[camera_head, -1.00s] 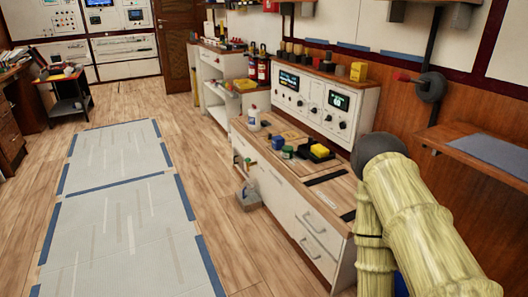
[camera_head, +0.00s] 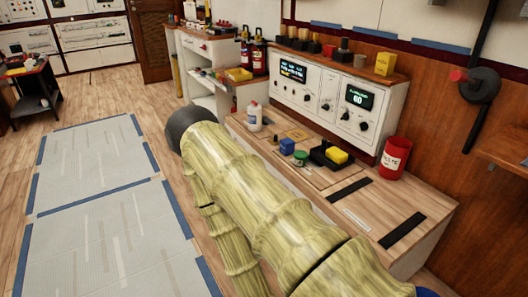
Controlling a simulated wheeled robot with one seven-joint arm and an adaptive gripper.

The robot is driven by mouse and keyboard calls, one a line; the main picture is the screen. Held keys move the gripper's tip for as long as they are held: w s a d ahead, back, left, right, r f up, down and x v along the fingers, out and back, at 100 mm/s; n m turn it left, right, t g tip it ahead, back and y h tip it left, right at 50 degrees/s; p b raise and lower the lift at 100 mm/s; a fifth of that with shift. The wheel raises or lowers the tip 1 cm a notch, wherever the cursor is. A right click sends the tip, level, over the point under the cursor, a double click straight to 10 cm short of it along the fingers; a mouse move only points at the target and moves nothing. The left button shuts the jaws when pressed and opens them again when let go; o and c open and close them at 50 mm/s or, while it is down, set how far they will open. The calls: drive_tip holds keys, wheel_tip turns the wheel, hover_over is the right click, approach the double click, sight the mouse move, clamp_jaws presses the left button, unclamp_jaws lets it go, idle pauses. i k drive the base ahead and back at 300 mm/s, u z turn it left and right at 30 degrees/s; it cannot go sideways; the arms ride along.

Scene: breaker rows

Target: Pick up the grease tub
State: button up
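The likely grease tub is a small round green tub (camera_head: 300,158) on the wooden top of the low cabinet (camera_head: 420,205), though its label is too small to read. It stands upright between a small blue container (camera_head: 287,146) and a black tray (camera_head: 322,157) with a yellow block (camera_head: 337,155) in it. My arm, in a pale yellow ribbed cover, crosses the lower middle of the view and hides much of the cabinet front. My gripper is not in view.
A white bottle (camera_head: 254,117) stands to the left on the cabinet top. A red bin (camera_head: 395,158) stands at its right, and a panel with displays (camera_head: 325,100) lines its back. Black strips (camera_head: 403,231) lie on the bare right part.

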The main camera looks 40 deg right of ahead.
sight(299, 156)
drive_tip(key=z, duration=0.3)
drive_tip(key=i, duration=0.95)
drive_tip(key=z, duration=0.65)
